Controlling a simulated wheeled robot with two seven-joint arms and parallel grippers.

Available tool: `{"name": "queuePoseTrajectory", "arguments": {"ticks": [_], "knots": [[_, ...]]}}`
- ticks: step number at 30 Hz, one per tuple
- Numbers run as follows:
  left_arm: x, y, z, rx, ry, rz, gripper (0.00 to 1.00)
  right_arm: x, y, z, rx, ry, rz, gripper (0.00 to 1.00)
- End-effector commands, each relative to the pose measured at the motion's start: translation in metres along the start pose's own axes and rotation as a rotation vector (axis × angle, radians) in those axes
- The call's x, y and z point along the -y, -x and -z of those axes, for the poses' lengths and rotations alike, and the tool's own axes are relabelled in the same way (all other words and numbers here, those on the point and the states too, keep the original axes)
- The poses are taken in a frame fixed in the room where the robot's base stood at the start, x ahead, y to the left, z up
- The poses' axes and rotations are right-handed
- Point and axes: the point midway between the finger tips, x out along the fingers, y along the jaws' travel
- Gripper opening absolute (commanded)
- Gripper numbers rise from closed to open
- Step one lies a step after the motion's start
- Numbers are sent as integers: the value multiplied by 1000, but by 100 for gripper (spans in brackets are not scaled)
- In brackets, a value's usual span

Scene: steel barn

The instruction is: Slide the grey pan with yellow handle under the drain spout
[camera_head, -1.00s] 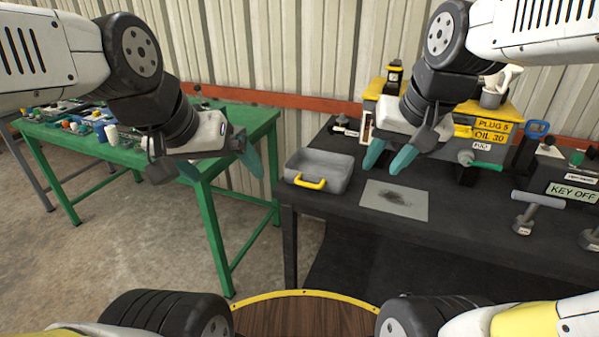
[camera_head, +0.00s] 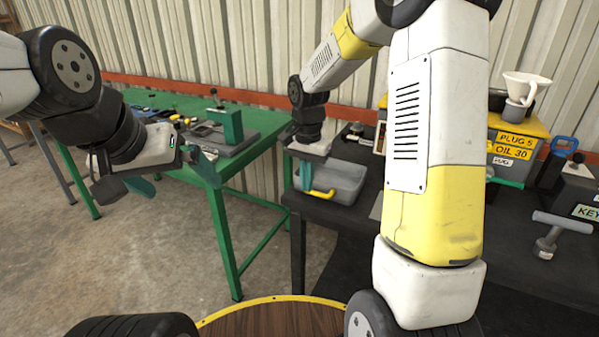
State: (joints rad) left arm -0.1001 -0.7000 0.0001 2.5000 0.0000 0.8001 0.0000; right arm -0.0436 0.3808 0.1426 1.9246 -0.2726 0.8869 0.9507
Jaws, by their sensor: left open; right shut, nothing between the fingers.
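The grey pan (camera_head: 345,186) with its yellow handle (camera_head: 318,194) sits at the left end of the dark workbench, handle toward me. My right gripper (camera_head: 307,178) points down at the pan's left side, with its teal fingers shut and empty. I cannot tell whether the fingers touch the pan or are inside it. My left gripper (camera_head: 174,180) is open and empty in the air, in front of the green table. My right forearm hides the middle of the workbench, and I cannot make out the drain spout.
A yellow-topped unit (camera_head: 510,125) with PLUG and OIL labels and a white funnel (camera_head: 525,88) stands behind my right arm. A T-handled tool (camera_head: 552,232) stands at the right. The green table (camera_head: 230,208) is at the left, with a gap before the dark workbench (camera_head: 325,212).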

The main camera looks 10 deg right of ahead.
Motion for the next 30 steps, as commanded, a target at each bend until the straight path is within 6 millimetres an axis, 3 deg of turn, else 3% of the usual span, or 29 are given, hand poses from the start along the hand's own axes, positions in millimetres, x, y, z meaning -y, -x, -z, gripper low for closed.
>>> {"name": "queuePoseTrajectory", "arguments": {"ticks": [6, 11, 13, 18, 30], "knots": [[0, 0, 0, 0, 0, 0, 100, -1, -49, -1, 5, 2, -4, 0], [0, 0, 0, 0, 0, 0, 100, -1, -79, 1, 3, 1, -2, 0], [0, 0, 0, 0, 0, 0, 100, 0, -75, 17, -1, -3, 2, 0], [0, 0, 0, 0, 0, 0, 100, 0, -75, 34, -1, 0, 1, 0], [0, 0, 0, 0, 0, 0, 100, 0, -74, 40, 0, 2, 0, 0]]}}
